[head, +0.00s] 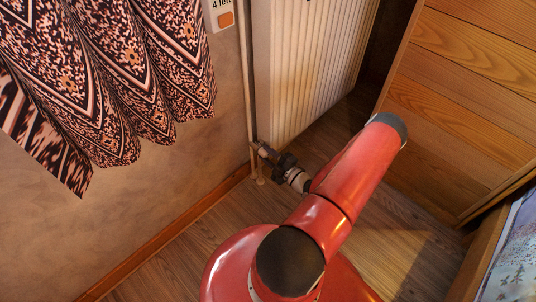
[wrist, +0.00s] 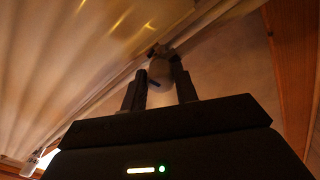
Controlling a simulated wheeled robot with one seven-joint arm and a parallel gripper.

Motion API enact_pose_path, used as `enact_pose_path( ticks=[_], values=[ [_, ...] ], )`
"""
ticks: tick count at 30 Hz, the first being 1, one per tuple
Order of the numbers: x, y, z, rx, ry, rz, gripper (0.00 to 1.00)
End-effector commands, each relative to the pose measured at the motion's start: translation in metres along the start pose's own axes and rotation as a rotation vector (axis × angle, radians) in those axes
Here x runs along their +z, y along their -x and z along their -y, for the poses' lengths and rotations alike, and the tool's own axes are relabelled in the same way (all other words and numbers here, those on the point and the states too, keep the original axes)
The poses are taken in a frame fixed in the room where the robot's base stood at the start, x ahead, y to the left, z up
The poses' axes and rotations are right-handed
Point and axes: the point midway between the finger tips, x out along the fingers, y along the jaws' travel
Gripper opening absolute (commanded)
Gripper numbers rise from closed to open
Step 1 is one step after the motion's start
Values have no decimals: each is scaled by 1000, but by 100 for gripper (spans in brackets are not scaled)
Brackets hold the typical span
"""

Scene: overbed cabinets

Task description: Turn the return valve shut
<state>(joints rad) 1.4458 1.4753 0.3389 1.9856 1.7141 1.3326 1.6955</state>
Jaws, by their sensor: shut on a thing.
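The return valve sits low at the near bottom corner of the white radiator, by the wall; its pale fitting (head: 264,150) shows in the head view just beyond my gripper (head: 281,163). In the wrist view, the pale rounded valve head (wrist: 160,72) is between the two dark fingers of my gripper (wrist: 159,88). The fingers are shut on it, one on each side. A small dark mark shows on the valve head. My red arm and the gripper hide much of the valve in the head view, and I cannot tell how far it is turned.
The ribbed radiator (head: 312,70) stands right behind the valve. A thin vertical pipe (head: 246,80) runs down the wall beside it. A patterned curtain (head: 110,80) hangs at the left. A wooden cabinet (head: 460,100) stands at the right. Bare wooden floor (head: 185,235) lies at the lower left.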

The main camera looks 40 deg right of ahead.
Motion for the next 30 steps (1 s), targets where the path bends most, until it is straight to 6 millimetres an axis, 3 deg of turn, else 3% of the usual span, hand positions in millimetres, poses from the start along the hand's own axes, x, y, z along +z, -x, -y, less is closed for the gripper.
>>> enact_pose_path(
  ticks=[12,30],
  values=[
    [1,2,3,8,-261,18,7],
    [0,2,3,11,-334,21,7]
  ],
)
